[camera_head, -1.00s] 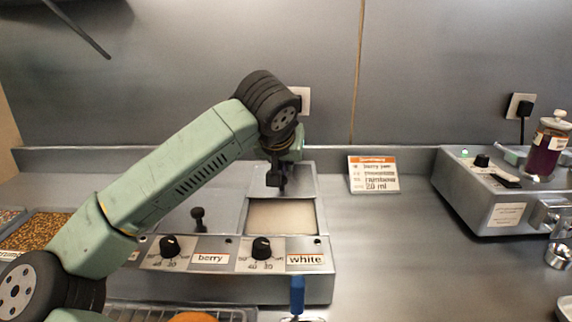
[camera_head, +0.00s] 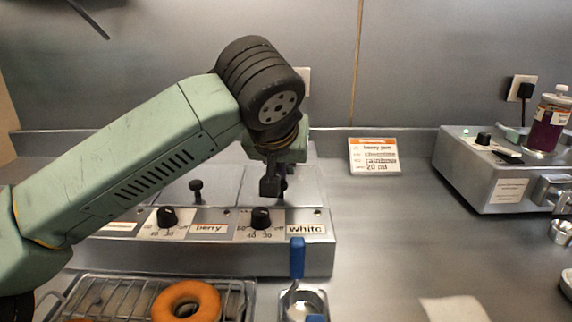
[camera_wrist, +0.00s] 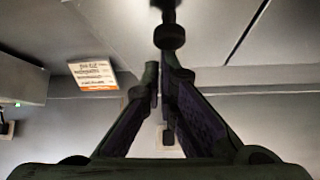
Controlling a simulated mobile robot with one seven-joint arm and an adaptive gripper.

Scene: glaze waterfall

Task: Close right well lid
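The right well lid (camera_head: 307,187) lies flat over the right well, behind the "white" label, and hides its contents. Its dark knob (camera_head: 282,184) stands up from it and also shows beyond my fingertips in the wrist view (camera_wrist: 169,37). My gripper (camera_head: 270,187) points down over the lid, just left of the knob. In the wrist view its fingers (camera_wrist: 163,72) come together toward the tips, with no object visible between them. I cannot tell whether the fingers touch the knob or lid.
The warmer's left lid knob (camera_head: 196,190) stands left of my gripper. A blue-handled ladle (camera_head: 297,258) and a rack with a donut (camera_head: 187,301) are in front. A sign (camera_head: 374,157) and a second appliance (camera_head: 490,180) are to the right, with bare counter between.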

